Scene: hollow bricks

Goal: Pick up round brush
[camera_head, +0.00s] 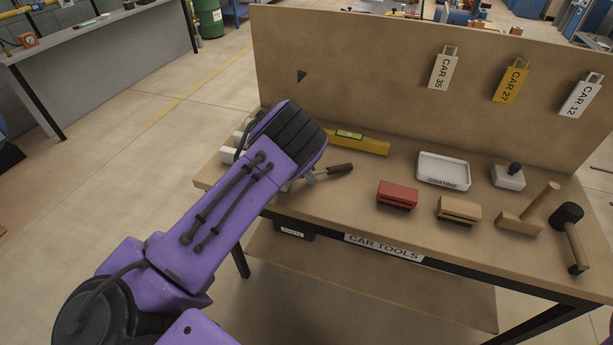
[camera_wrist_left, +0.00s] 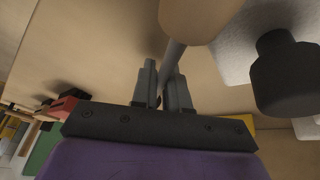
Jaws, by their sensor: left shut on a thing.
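In the left wrist view my left gripper (camera_wrist_left: 164,78) is shut on the grey shaft of a tool with a pale wooden handle (camera_wrist_left: 195,18). This held tool may be the round brush; I see no bristles on it. My right gripper is not in view.
The table (camera_head: 400,232) also bears a red brush (camera_head: 397,193), a tan brush (camera_head: 459,210), a white COATING tray (camera_head: 443,168), a black-knobbed white block (camera_head: 509,178), a wooden tool (camera_head: 530,212), a mallet (camera_head: 570,232) and a yellow level (camera_head: 360,145). A tall board (camera_head: 370,70) stands behind.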

